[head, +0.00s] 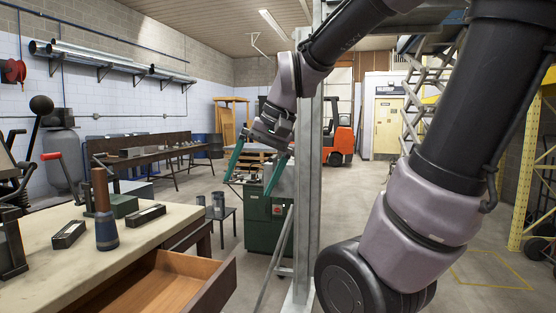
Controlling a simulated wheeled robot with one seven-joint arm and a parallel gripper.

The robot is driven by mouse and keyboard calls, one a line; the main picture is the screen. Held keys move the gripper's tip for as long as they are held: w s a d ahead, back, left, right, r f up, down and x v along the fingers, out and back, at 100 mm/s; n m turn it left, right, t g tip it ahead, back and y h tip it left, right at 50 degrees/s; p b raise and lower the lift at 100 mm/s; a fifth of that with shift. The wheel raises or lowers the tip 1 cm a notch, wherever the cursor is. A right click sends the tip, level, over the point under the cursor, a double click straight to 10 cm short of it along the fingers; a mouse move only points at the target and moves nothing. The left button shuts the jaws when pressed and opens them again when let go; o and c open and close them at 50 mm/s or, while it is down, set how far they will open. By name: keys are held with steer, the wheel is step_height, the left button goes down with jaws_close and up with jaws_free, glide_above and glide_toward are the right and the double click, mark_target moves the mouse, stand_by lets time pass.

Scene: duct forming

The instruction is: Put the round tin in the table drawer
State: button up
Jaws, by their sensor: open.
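The table drawer (165,291) is pulled open below the worktable (55,240) at lower left, and the part of its inside I can see is empty. I cannot pick out a round tin for certain. A dark blue, cylinder-like thing with a brown upper part (104,210) stands upright near the table's right edge. My gripper (249,187) is open and empty, with teal fingers pointing down. It appears in mid-air to the right of the table, apart from the drawer.
Two dark oblong blocks (69,234) and (146,214) and a green block (122,205) lie on the worktable. Small grey cylinders (219,204) stand on a low stool. A green cabinet (264,222) stands behind my gripper. A long workbench (150,152) and an orange forklift (340,140) are farther back.

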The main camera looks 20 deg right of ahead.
steer(key=s+d+r+t+h, duration=0.1)
steer(key=s+d+r+t, duration=0.1)
steer(key=d+r+t, duration=0.1)
steer(key=shift+d+r+t+h, duration=0.4)
steer(key=shift+d+t, duration=0.1)
steer(key=shift+d, duration=0.65)
